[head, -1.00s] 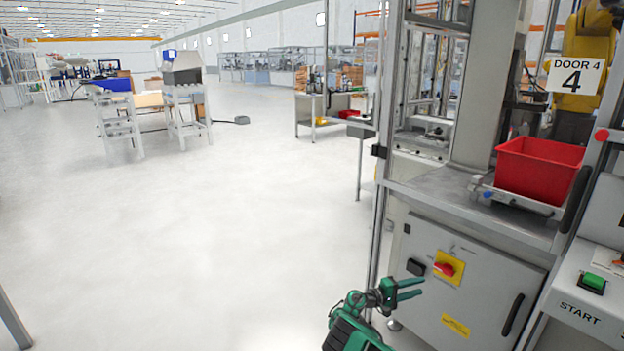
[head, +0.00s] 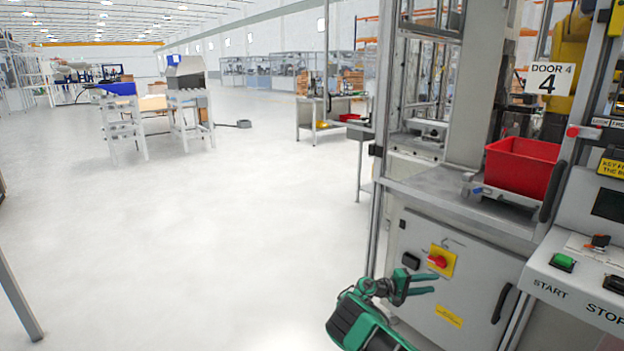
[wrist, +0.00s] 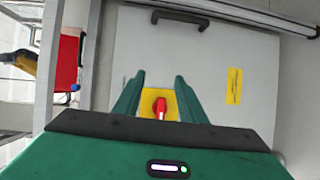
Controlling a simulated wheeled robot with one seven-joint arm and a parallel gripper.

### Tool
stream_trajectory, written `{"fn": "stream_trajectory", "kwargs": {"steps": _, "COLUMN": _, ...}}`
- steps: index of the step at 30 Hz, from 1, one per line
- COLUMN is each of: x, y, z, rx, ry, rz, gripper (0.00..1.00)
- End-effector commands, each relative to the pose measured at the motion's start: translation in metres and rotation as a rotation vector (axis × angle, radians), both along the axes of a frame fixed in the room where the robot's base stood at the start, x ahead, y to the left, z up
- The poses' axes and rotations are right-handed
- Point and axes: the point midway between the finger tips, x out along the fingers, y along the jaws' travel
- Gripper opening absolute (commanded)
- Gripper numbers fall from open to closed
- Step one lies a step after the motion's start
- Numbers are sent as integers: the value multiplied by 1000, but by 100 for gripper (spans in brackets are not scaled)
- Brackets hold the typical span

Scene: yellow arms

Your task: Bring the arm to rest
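My gripper (head: 424,284) is green and sits at the lower middle of the head view, in front of the grey cabinet door (head: 480,275). Its two fingers are apart with nothing between them. In the wrist view my gripper (wrist: 160,95) shows both fingers spread, with the red rotary switch (wrist: 160,106) on its yellow plate seen between and beyond them. In the head view the red switch (head: 437,261) is just above the fingers. I cannot tell the exact gap between fingers and door.
A red bin (head: 522,166) stands on the machine's ledge (head: 440,190). A START/STOP panel (head: 590,290) is at the right. A metal post (head: 378,150) rises beside the cabinet. The floor (head: 200,230) to the left is wide and clear, with white stands (head: 188,115) farther back.

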Motion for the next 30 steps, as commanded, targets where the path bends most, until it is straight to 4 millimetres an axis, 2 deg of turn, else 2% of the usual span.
{"fn": "stream_trajectory", "kwargs": {"steps": 8, "x": -9, "y": -38, "z": 49, "rx": 129, "ry": -18, "rz": -103, "gripper": 38}}
{"fn": "stream_trajectory", "kwargs": {"steps": 12, "x": -22, "y": -59, "z": 76, "rx": 226, "ry": -26, "rz": -162, "gripper": 38}}
{"fn": "stream_trajectory", "kwargs": {"steps": 18, "x": -46, "y": -80, "z": 110, "rx": 372, "ry": -39, "rz": -230, "gripper": 38}}
{"fn": "stream_trajectory", "kwargs": {"steps": 23, "x": -68, "y": -87, "z": 133, "rx": 492, "ry": -51, "rz": -265, "gripper": 38}}
{"fn": "stream_trajectory", "kwargs": {"steps": 30, "x": -104, "y": -82, "z": 167, "rx": 678, "ry": -70, "rz": -289, "gripper": 38}}
